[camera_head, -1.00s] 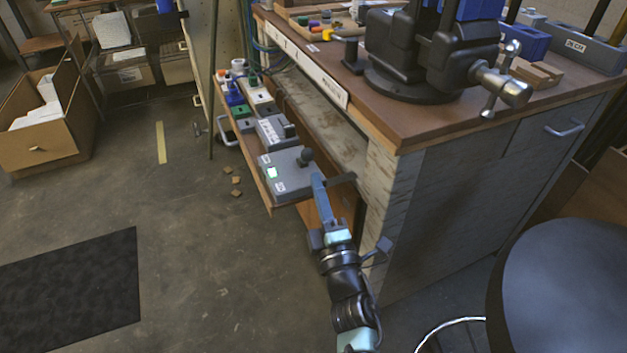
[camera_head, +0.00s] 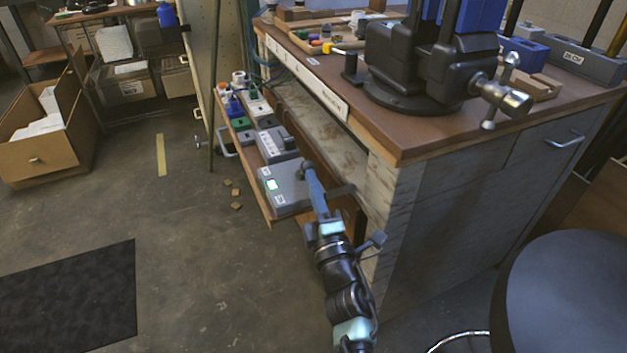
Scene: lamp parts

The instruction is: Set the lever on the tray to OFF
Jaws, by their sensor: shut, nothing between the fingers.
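The grey lever box (camera_head: 287,190) sits at the near end of the wooden tray (camera_head: 262,207) that juts out from the bench's left side. A small green lit window (camera_head: 272,184) and pale labels show on its top. My gripper (camera_head: 306,170) reaches up from below, its blue fingers shut and empty, with the tips at the far right part of the box. The lever's dark knob is mostly hidden behind or against the fingertips, so I cannot tell contact or its exact setting.
Another grey box (camera_head: 277,145) and a green-topped unit (camera_head: 240,124) stand farther along the tray. The workbench (camera_head: 408,130) with a black vise (camera_head: 415,70) rises to the right of my arm. A round dark stool (camera_head: 565,290) is at the lower right.

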